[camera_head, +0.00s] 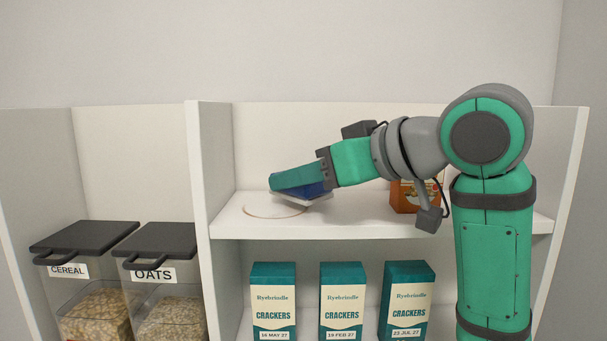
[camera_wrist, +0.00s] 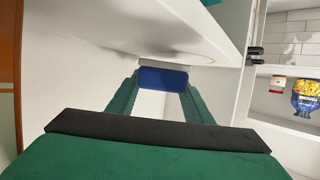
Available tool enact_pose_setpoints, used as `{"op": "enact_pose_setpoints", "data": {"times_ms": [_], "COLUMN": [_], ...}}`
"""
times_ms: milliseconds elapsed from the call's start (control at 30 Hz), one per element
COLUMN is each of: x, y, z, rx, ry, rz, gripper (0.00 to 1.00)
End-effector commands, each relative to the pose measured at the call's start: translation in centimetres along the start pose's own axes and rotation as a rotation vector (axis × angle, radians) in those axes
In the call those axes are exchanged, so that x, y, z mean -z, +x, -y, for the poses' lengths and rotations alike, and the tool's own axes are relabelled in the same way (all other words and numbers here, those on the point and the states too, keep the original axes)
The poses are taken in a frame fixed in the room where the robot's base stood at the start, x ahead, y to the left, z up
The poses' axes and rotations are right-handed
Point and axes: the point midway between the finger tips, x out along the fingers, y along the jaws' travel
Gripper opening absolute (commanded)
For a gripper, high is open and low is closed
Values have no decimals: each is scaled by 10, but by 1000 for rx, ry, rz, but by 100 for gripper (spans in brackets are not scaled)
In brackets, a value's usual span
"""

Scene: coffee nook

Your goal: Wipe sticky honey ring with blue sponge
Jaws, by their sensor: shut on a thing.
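The honey ring (camera_head: 262,212) is a thin brown curved line on the white upper shelf (camera_head: 235,223), left of my gripper. Part of it shows in the wrist view (camera_wrist: 205,57). My gripper (camera_head: 296,187) reaches in from the right over the shelf, with its fingers pointing left. It is shut on the blue sponge (camera_wrist: 163,79), which sits between the fingertips in the wrist view. In the head view the sponge (camera_head: 300,191) is mostly covered by the near finger. The sponge is close to the ring's right part; I cannot tell whether it touches the shelf.
An orange-brown box (camera_head: 403,197) stands on the upper shelf behind my arm, partly hidden. Three crackers boxes (camera_head: 273,300) stand below. The cereal bin (camera_head: 85,285) and oats bin (camera_head: 160,290) stand left, beyond an upright panel (camera_head: 203,230). The shelf's left part is clear.

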Motion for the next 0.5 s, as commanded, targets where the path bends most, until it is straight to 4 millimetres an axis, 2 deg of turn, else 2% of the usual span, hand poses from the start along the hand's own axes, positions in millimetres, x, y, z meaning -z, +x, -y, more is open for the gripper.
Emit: {"op": "enact_pose_setpoints", "data": {"times_ms": [500], "x": [-9], "y": [3], "z": [0], "rx": [0], "ry": [0], "rz": [0], "gripper": [25]}}
